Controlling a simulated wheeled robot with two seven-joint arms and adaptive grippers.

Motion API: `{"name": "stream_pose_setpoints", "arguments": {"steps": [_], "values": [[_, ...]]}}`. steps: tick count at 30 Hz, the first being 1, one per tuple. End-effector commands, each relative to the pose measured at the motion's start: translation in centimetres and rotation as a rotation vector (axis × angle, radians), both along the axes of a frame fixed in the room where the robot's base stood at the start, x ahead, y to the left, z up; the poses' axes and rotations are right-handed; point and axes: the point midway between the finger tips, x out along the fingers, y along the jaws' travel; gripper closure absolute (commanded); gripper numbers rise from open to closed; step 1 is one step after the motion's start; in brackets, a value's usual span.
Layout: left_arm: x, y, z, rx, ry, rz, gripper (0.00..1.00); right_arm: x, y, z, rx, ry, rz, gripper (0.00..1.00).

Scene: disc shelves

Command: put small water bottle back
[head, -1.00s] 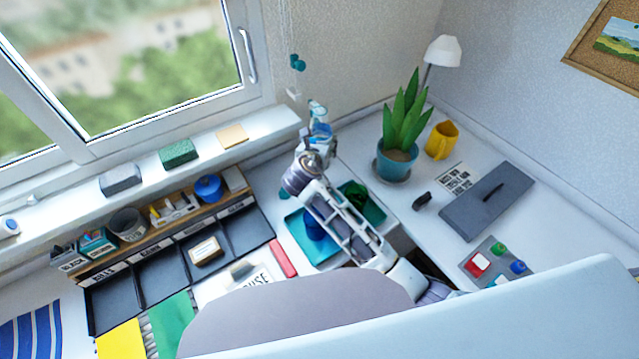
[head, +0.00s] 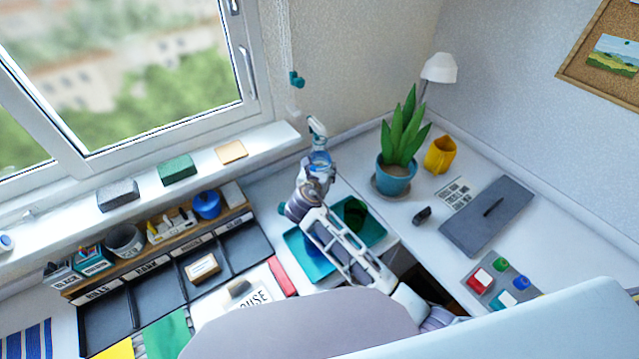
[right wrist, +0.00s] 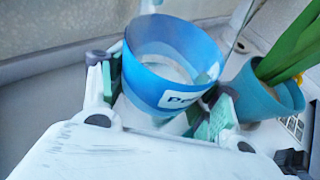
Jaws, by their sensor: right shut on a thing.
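The small water bottle (head: 319,158) is blue and see-through, with a white and teal spray head at its top in the head view. My right gripper (head: 316,172) is shut on it and holds it near the wall behind the desk. In the right wrist view, the bottle (right wrist: 172,65) fills the space between the green-padded fingers, its white label partly readable and partly hidden. The bottle looks slightly tilted in the head view. I cannot tell whether its base touches anything. My left gripper is not in view.
A potted plant (head: 393,178) stands right of the bottle, with a yellow cup (head: 440,155) beyond. A teal tray (head: 297,243) lies partly under my right arm. The windowsill (head: 262,136) holds several blocks, with black trays (head: 155,290) below. Some desk surface behind the tray is clear.

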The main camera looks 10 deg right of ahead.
Motion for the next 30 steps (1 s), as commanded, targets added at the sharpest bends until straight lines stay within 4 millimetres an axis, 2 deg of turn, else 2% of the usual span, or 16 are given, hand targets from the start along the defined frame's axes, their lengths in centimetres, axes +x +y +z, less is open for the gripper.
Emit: {"name": "stream_pose_setpoints", "arguments": {"steps": [5, 19, 30], "values": [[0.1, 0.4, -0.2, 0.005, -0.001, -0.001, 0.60, 0.1, 0.0, -1.4, 0.000, -0.002, 0.001, 0.79], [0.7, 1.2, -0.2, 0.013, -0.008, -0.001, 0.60, 0.0, 0.0, -1.9, 0.000, -0.002, 0.000, 0.79], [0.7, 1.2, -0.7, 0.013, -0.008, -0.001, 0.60, 0.0, 0.0, -5.2, -0.001, -0.002, 0.000, 0.79]]}}
